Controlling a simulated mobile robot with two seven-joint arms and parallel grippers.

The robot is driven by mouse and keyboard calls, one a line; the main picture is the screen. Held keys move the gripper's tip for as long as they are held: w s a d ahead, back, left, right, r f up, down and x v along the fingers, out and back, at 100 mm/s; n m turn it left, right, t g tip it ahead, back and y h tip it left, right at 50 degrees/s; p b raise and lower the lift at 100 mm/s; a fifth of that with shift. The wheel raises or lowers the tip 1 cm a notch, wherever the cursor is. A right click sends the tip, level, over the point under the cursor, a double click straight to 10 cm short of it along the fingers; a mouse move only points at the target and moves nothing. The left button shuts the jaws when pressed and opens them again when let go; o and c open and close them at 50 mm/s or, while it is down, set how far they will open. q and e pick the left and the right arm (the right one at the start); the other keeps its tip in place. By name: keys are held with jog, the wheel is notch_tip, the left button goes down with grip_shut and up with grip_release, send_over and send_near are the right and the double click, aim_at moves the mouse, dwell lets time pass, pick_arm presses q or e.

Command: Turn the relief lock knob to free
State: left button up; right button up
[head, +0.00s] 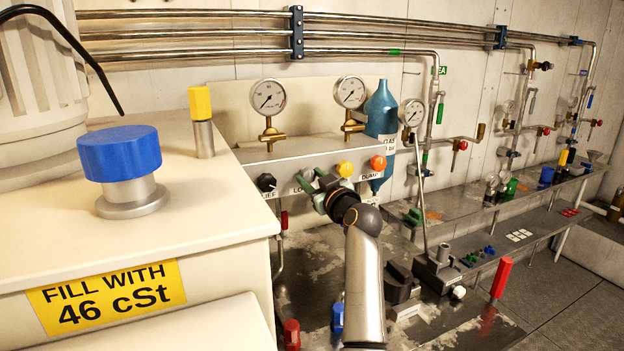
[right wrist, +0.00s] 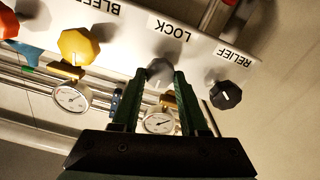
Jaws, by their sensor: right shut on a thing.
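The grey lock knob (head: 306,176) sits on the front of the grey knob panel (head: 300,155), between a black knob and a yellow knob. In the right wrist view the same grey knob (right wrist: 158,68) shows beside the label LOCK (right wrist: 169,31). My right gripper (head: 317,190) has its green fingers shut on this knob, one on each side; they also show in the wrist view (right wrist: 161,76). The knob's pointer mark is too small to read. My left gripper is not in view.
Close by are the black RELIEF knob (right wrist: 227,94), the yellow BLEED knob (right wrist: 78,45) and the orange DUMP knob (head: 378,162). Gauges (head: 268,97) stand above the panel. A cream tank (head: 200,220) with a blue cap (head: 119,152) fills the left.

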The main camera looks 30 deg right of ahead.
grip_shut()
jog(key=shift+n, duration=1.3)
jog(key=n+p, duration=0.1)
jog(key=n, duration=0.2)
jog(key=shift+p, duration=0.35)
jog(key=n+p, duration=0.2)
jog(key=n, duration=0.2)
jog(key=shift+r+p, duration=0.1)
jog(key=shift+p, duration=0.25)
jog(key=n+p, duration=0.2)
jog(key=n, duration=0.1)
jog(key=shift+n, duration=0.4)
jog(key=shift+f+n+p, duration=0.2)
jog(key=shift+n+p, duration=0.55)
jog(key=shift+n, duration=1.45)
jog(key=shift+a+p, duration=0.1)
jog(key=shift+p, duration=0.2)
